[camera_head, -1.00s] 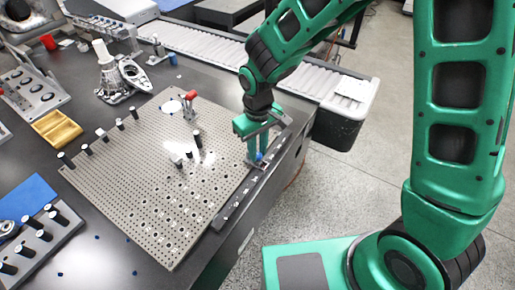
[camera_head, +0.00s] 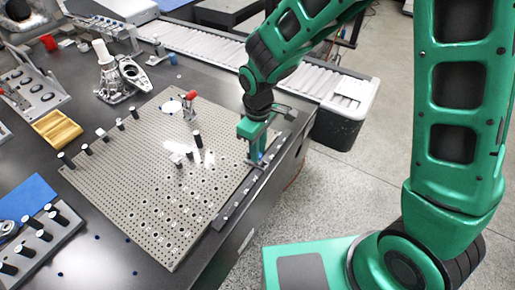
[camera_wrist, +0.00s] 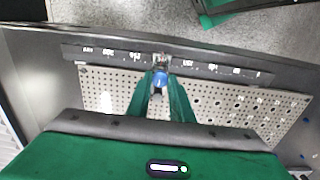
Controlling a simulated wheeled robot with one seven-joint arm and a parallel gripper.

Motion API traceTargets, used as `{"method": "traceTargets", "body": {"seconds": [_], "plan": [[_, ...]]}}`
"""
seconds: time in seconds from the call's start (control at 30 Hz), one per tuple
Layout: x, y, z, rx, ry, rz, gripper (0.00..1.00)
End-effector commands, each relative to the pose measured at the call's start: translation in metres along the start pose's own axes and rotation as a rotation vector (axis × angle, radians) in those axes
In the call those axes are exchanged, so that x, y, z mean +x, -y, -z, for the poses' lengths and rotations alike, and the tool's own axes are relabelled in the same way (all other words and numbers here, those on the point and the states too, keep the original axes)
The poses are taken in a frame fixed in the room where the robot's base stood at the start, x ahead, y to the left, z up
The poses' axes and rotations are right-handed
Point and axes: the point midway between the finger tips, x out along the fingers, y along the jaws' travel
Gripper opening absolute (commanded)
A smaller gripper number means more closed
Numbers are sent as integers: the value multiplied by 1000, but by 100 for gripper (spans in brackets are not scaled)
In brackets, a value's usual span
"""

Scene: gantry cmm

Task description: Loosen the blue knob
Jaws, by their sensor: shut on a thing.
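The blue knob (camera_wrist: 160,78) shows in the wrist view between the two green fingers of my gripper (camera_wrist: 161,92), near the edge of the perforated plate. In the head view only a sliver of the blue knob (camera_head: 261,155) shows below my gripper (camera_head: 255,160). My gripper points down at the plate's right edge and is shut on the knob. The fingers cover part of the knob, so its full shape is hidden.
The perforated plate (camera_head: 140,215) carries several black-and-silver pins and a red-handled clamp (camera_head: 190,96). A dark marked rail (camera_head: 234,208) runs along its right edge. A yellow tray (camera_head: 57,130) and a white-topped stand (camera_head: 103,60) are farther left. The table's right edge is close to my gripper.

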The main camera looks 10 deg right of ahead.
Motion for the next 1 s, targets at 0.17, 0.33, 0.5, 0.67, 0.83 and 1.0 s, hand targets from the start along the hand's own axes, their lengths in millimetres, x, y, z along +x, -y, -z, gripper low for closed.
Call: {"method": "traceTargets", "body": {"seconds": [0.17, 0.33, 0.5, 0.67, 0.83, 1.0], "plan": [[0, -1, -1, 3, 2, -1, 27], [0, -1, -1, 2, 1, -1, 39], [0, 0, 0, 2, 1, -1, 39], [-12, -1, 1, 2, -3, -2, 39], [-40, -2, 1, 2, -5, -3, 39], [-72, -2, 1, 3, -3, -2, 39]]}}
